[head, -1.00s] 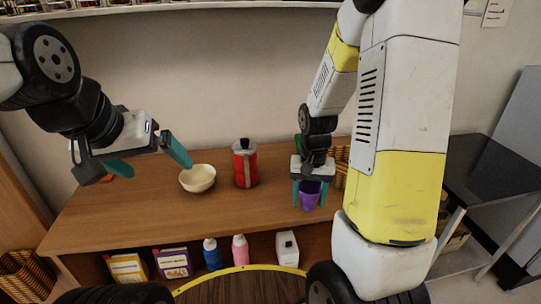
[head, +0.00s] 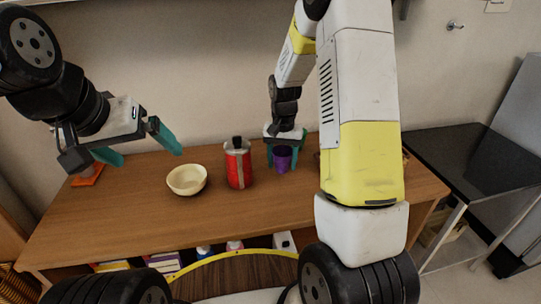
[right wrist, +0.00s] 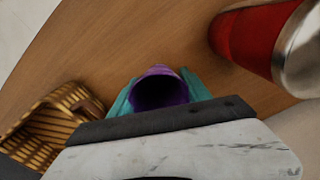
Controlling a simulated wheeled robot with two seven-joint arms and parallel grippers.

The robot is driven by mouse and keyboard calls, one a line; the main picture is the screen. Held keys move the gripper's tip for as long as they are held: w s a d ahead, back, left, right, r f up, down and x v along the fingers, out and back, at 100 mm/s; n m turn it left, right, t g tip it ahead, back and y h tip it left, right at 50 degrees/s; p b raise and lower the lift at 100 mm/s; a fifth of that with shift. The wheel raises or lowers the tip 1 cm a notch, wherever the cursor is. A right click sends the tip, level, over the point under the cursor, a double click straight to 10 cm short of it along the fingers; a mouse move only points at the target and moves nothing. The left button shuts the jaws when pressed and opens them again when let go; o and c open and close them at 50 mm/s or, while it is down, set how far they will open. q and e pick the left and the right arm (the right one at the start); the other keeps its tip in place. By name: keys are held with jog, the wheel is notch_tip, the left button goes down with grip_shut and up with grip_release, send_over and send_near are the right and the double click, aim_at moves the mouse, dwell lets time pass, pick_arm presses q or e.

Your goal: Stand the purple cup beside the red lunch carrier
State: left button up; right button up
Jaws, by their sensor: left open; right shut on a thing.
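The purple cup (head: 282,161) is upright between the teal fingers of my right gripper (head: 283,165), which is shut on it. The cup is just right of the red lunch carrier (head: 238,170), with a small gap between them. I cannot tell whether the cup's base touches the table. In the right wrist view the cup's open mouth (right wrist: 160,92) faces the camera, and the lunch carrier (right wrist: 245,38) is at the upper right. My left gripper (head: 146,156) is open and empty, above the table's left part.
A cream bowl (head: 187,180) stands left of the carrier on the wooden table (head: 130,220). An orange thing (head: 88,176) lies at the far left. A wicker basket (right wrist: 45,130) is near the cup. Bottles and boxes sit on the shelf below. The table's front middle is clear.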

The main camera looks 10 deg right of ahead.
aim_at(279, 168)
jog(key=shift+w+a+f, duration=0.1)
jog(key=shift+w+a, duration=0.05)
jog(key=shift+w, duration=0.35)
jog(key=shift+w+a, duration=0.15)
jog(key=shift+w, duration=0.35)
jog(key=shift+f, duration=1.75)
jog(key=shift+s+f, duration=0.1)
jog(key=o, duration=1.3)
jog(key=shift+o, duration=0.2)
